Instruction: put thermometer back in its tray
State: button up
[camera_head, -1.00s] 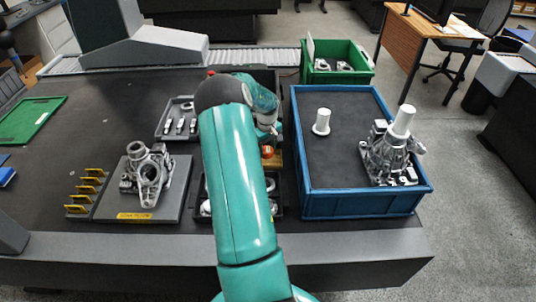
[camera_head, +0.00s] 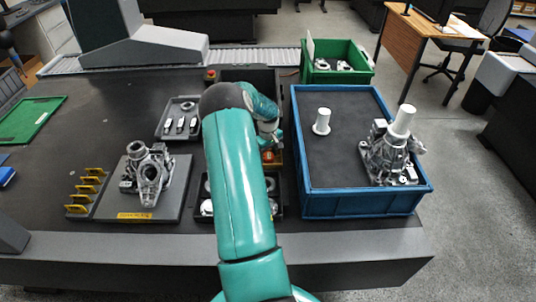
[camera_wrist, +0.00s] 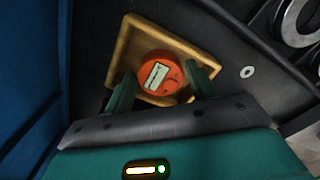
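The thermometer is a round orange-red piece with a pale label (camera_wrist: 159,76). In the wrist view it is between the two dark green fingers of my gripper (camera_wrist: 160,82), which close against its sides. A small yellow-brown wooden tray (camera_wrist: 127,48) lies around and beneath it. In the head view the thermometer (camera_head: 268,157) shows as a small red spot below my gripper (camera_head: 272,136), at the wooden tray (camera_head: 279,160). I cannot tell whether its underside touches the tray floor.
A blue crate (camera_head: 359,205) stands close to the right, holding a metal casting and white cylinders. A dark tray of rings (camera_head: 279,210) is nearer the front. A grey parts tray (camera_head: 166,118) and a casting on a plate (camera_head: 152,176) are to the left.

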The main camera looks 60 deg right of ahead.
aim_at(268, 156)
notch_tip(268, 156, up, 12)
jog(key=shift+r, duration=0.15)
dwell(0.4)
dwell(0.6)
